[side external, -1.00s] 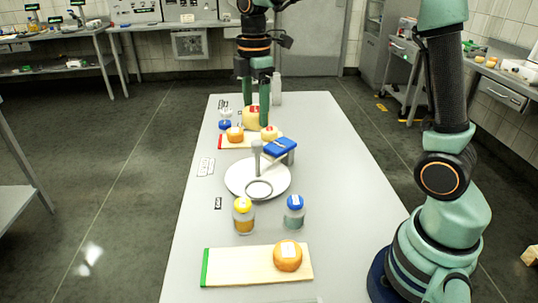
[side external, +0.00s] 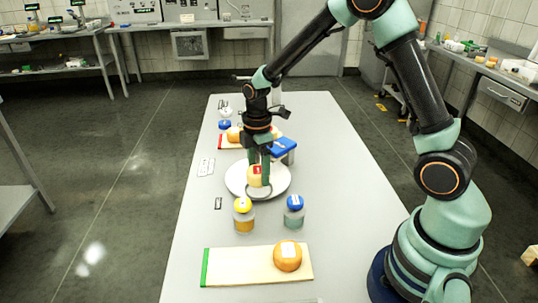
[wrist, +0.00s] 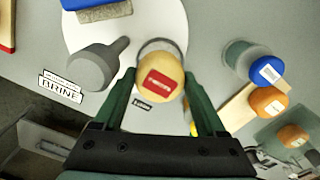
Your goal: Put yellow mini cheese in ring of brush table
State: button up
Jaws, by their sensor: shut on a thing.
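The yellow mini cheese (side external: 255,180) with a red label is held between the fingers of my gripper (side external: 258,168). In the wrist view the cheese (wrist: 158,86) sits between the two green fingers. The brush table is a round white plate (side external: 281,186) with a grey ring (side external: 259,196) at its near side. The cheese is over the ring in the side view and hides part of it. In the wrist view the ring (wrist: 160,43) shows as an arc behind the cheese. The height of the cheese above the ring is hard to tell.
A blue-topped brush (side external: 284,147) is at the plate's far right. A grey handled piece (wrist: 92,66) stands beside the ring. A yellow-lidded jar (side external: 243,216) and a blue-lidded jar (side external: 294,215) stand close in front. An orange cheese (side external: 288,256) lies on the near board (side external: 235,266).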

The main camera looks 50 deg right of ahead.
aim_at(259, 169)
jog(key=shift+f, duration=1.4)
jog(key=shift+f, duration=0.1)
jog(key=o, duration=1.4)
notch_tip(259, 169, up, 12)
jog(key=shift+r, duration=0.2)
jog(key=s+a+r+m+t, duration=0.1)
jog(key=s+r+m+t, duration=0.4)
jog(key=s+r+m, duration=0.4)
jog(key=shift+s+a+r+m+t, duration=0.15)
jog(key=shift+s+m+t, duration=0.15)
jog(key=shift+s+m, duration=2.25)
jog(key=shift+w, duration=0.15)
